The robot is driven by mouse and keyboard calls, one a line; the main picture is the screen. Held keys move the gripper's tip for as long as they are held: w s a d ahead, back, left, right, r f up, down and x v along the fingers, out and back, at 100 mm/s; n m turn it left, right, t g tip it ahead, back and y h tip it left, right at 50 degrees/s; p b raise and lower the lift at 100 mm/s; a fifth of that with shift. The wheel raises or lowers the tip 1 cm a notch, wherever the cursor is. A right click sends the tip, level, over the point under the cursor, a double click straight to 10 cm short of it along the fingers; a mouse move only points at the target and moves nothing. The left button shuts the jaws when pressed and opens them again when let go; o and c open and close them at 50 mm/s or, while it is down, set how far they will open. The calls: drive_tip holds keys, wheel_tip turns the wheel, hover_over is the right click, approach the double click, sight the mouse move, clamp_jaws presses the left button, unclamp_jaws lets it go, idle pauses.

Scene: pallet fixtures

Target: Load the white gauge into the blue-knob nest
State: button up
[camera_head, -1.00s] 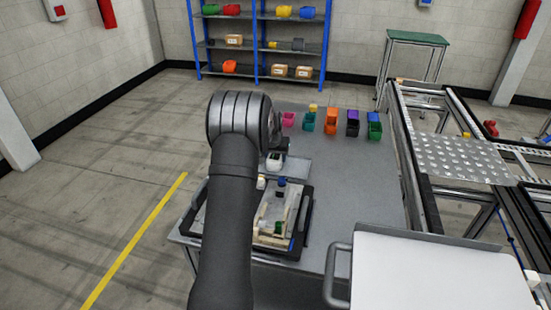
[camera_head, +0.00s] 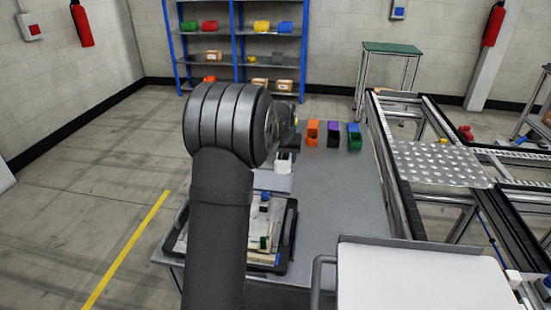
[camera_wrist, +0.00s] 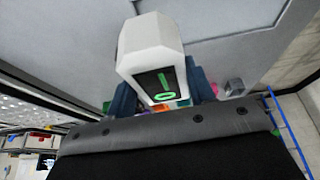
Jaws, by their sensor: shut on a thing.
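The white gauge (camera_wrist: 150,42) fills the upper middle of the wrist view, with a dark display marked in green. My gripper (camera_wrist: 163,84) is shut on it, with a dark blue finger on each side. In the head view the white gauge (camera_head: 284,164) shows small beside my arm, by the grey plate (camera_head: 273,182); I cannot tell how far above the plate it is. The blue knob (camera_head: 265,197) stands on the black-rimmed pallet (camera_head: 291,232), nearer the camera. A green knob (camera_head: 264,242) is in front of it. My arm hides the pallet's left part and most of my gripper.
Orange (camera_head: 312,132), purple (camera_head: 333,134) and green (camera_head: 354,138) bins stand at the table's back. The grey table (camera_head: 335,190) is clear right of the pallet. A white-topped cart (camera_head: 420,275) is at front right, a conveyor (camera_head: 440,165) to the right.

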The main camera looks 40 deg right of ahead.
drive_tip(key=s+a+r, duration=0.1)
drive_tip(key=s+a, duration=0.6)
drive_tip(key=a, duration=0.3)
drive_tip(key=s+a+r, duration=0.1)
drive_tip(key=s+a, duration=0.6)
drive_tip(key=a, duration=0.2)
drive_tip(key=shift+w+f, duration=0.15)
drive_tip(key=shift+f, duration=1.75)
drive_tip(key=shift+w+f, duration=0.1)
drive_tip(key=shift+f, duration=1.75)
drive_tip(key=shift+f, duration=0.15)
drive_tip(key=shift+f, duration=0.75)
drive_tip(key=o, duration=1.2)
drive_tip(key=shift+c, duration=0.2)
drive_tip(key=shift+a+r, duration=0.1)
drive_tip(key=v, duration=1.7)
drive_tip(key=shift+a, duration=0.2)
